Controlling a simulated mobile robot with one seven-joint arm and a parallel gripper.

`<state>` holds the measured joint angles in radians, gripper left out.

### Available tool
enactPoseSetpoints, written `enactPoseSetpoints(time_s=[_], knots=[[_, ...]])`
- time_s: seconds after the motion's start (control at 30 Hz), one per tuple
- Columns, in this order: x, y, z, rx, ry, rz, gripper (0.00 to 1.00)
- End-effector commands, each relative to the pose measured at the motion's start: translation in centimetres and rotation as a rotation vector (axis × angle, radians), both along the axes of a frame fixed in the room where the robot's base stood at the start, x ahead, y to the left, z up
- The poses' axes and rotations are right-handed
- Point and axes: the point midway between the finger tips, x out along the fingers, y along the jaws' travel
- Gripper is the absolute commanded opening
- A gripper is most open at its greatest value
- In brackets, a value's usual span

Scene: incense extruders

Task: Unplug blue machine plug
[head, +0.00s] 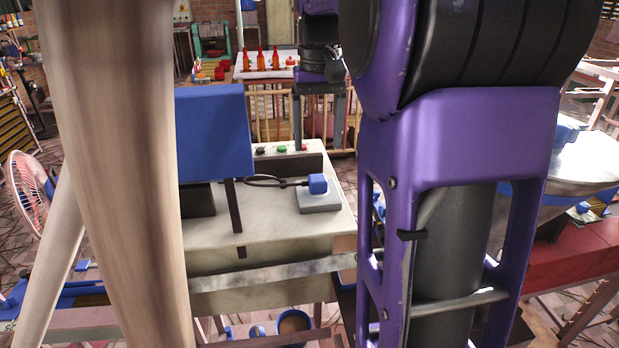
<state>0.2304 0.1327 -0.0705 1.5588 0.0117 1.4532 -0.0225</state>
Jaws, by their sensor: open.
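The blue plug (318,184) sits upright in a pale grey socket block (320,201) on a whitish worktop (265,222). A black cable runs left from the plug toward the blue machine (213,130). My gripper (319,146) points down with its two dark fingers spread apart and nothing between them. In the picture it is just above the plug, apart from it. How far it is from the plug in depth is hard to tell. My purple arm covers the view to the right of the plug.
Dark box with green and red buttons (282,150) stands behind the plug. Thick pale posts (110,150) block the left view. A fan (30,185) is at far left. Bare worktop lies in front of the socket.

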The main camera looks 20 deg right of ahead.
Motion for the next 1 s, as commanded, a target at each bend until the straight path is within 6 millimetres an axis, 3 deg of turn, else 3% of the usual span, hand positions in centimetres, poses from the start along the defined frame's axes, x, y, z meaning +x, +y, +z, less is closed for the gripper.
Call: enactPoseSetpoints(time_s=[0.47,1.0], knots=[[0.0,0.0,-1.0,-0.002,-0.001,-0.001,0.75],[0.0,0.0,-7.7,-0.002,0.000,-0.001,0.75]])
